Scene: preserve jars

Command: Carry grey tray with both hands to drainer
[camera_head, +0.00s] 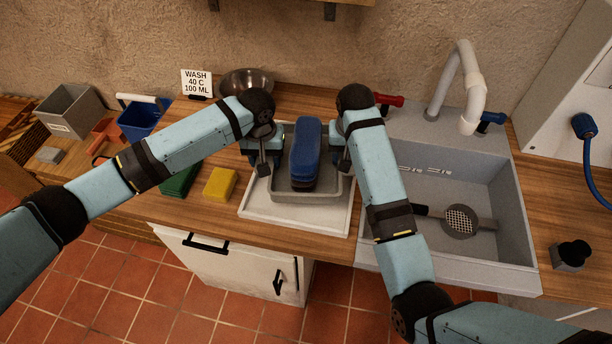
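The grey tray (300,197) is over the white drainer (290,219), left of the sink. I cannot tell whether it rests on the drainer or hangs just above it. A tall blue object (307,150) with a dark base stands in the tray. My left gripper (263,168) is at the tray's left wall and my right gripper (342,160) is at its right wall. Their fingertips are small and partly hidden, so I cannot see whether they are closed on the rim.
A yellow sponge (219,184) and a green one (180,181) lie left of the drainer. A metal bowl (246,82) and a WASH sign (197,82) stand behind. The sink (460,250) at right holds a strainer (461,221). A blue bin (140,120) is farther left.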

